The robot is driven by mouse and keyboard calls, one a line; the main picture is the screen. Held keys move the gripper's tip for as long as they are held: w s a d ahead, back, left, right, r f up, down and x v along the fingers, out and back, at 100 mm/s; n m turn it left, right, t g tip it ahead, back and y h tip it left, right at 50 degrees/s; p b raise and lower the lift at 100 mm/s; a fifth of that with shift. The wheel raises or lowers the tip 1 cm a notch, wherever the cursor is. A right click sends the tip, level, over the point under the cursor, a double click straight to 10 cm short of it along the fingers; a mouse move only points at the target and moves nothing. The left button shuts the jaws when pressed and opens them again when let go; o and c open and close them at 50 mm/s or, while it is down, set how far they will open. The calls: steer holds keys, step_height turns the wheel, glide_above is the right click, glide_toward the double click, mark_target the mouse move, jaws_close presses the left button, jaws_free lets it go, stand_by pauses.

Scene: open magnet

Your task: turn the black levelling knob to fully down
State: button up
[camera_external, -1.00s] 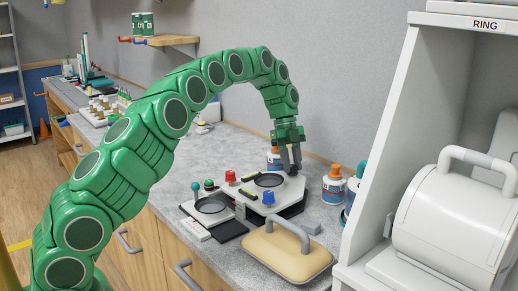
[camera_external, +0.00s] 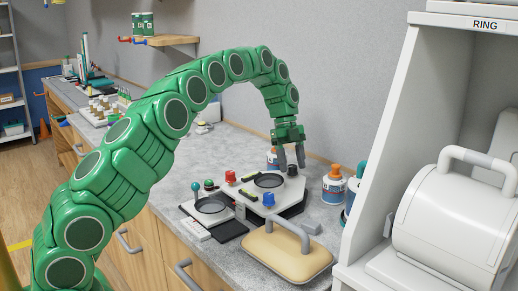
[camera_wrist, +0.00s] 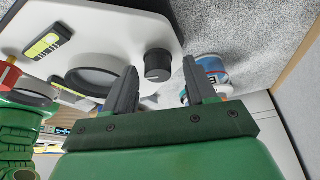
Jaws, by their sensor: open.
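The black levelling knob (camera_external: 292,170) stands at the back right corner of the white device (camera_external: 240,193). In the wrist view the knob (camera_wrist: 158,66) is a short dark cylinder with a pale mark low on its side. My gripper (camera_external: 291,168) is open over the back of the device, its fingers pointing down. In the wrist view the knob shows beyond and between the two fingertips of my gripper (camera_wrist: 160,68), nearer the left one. I cannot tell whether a finger touches it. The knob's setting is too small to read.
A red knob (camera_external: 230,176) and a blue knob (camera_external: 269,199) stand on the same device, around a dark round dish (camera_external: 269,181). A tan padded block with a grey handle (camera_external: 286,254) lies in front.

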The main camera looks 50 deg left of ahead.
steer(key=v, duration=0.7)
steer(key=shift+r, duration=0.25)
steer(key=shift+a, duration=0.15)
steer(key=s+d+r+n+y, duration=0.1)
steer(key=s+d+r+n, duration=0.2)
steer(key=s+d, duration=0.3)
steer(key=s+d+r+n, duration=0.3)
steer(key=s+r, duration=0.1)
steer(key=s, duration=0.4)
steer(key=s+d+r+n+y, duration=0.1)
steer(key=s+d+r+n, duration=0.2)
steer(key=s+d, duration=0.3)
steer(key=s+f+n, duration=0.2)
steer(key=s+n, duration=0.2)
steer(key=s, duration=0.7)
steer(key=s+a+f+n+y, duration=0.1)
steer(key=s+n, duration=0.3)
steer(key=s, duration=0.8)
steer(key=s+a+f+n+y, duration=0.1)
steer(key=s+f+n, duration=0.3)
steer(key=s, duration=0.8)
steer(key=shift+a+g, duration=0.25)
steer(key=shift+g, duration=0.05)
